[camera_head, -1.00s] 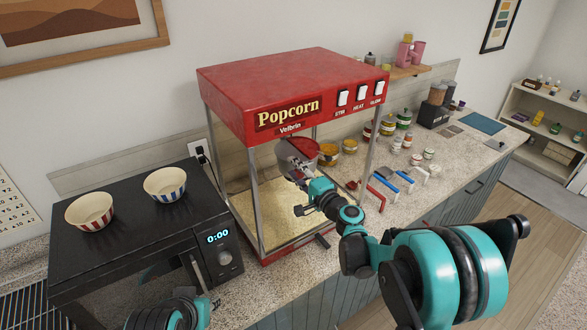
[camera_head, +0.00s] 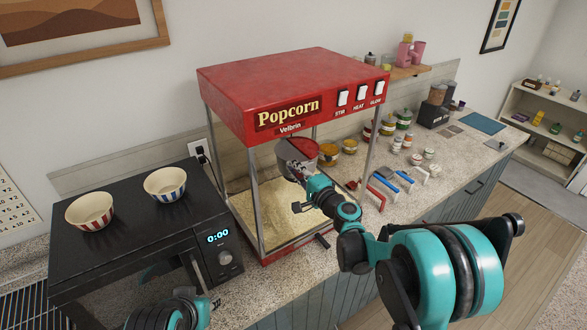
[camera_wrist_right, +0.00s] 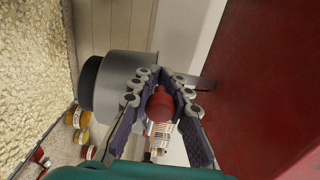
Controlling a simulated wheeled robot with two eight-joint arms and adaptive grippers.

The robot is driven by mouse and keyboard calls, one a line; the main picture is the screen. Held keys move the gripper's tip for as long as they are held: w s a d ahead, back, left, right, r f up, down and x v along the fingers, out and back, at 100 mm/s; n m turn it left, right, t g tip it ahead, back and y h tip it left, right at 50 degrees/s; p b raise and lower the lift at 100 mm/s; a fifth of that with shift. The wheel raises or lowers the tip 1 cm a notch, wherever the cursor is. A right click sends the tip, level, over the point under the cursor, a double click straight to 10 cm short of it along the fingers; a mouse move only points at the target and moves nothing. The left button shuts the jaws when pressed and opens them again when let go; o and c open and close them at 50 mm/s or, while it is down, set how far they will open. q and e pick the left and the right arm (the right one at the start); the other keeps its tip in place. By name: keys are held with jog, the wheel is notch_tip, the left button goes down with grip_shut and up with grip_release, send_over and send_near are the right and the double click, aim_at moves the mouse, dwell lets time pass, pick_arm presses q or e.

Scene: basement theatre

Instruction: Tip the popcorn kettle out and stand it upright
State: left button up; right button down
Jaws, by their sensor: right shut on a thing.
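The popcorn machine (camera_head: 292,90) has a red top and clear sides, and stands on the counter. Its grey metal kettle (camera_head: 290,160) hangs inside under the top, above a bed of popcorn (camera_head: 275,215). My right gripper (camera_head: 301,178) reaches in through the open side. In the right wrist view, its fingers (camera_wrist_right: 162,78) are shut on the kettle's red handle (camera_wrist_right: 160,105). The kettle (camera_wrist_right: 122,85) there looks roughly upright, dark base toward the popcorn; its inside is hidden.
A black microwave (camera_head: 120,238) with two striped bowls, one red (camera_head: 90,210) and one blue (camera_head: 165,185), stands left of the machine. Jars (camera_head: 350,146) and small scoops or brushes (camera_head: 385,182) lie to the right. The counter beyond is partly clear.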

jog(key=w+d+r+m, duration=0.2)
jog(key=d+r+m, duration=0.1)
jog(key=m, duration=0.8)
jog(key=w+d+r+m+b, duration=0.1)
jog(key=d+r+m, duration=0.3)
jog(key=m, duration=0.7)
jog(key=shift+w+d, duration=0.6)
jog(key=shift+w, duration=0.25)
jog(key=shift+f+m, duration=0.1)
jog(key=shift+m, duration=0.2)
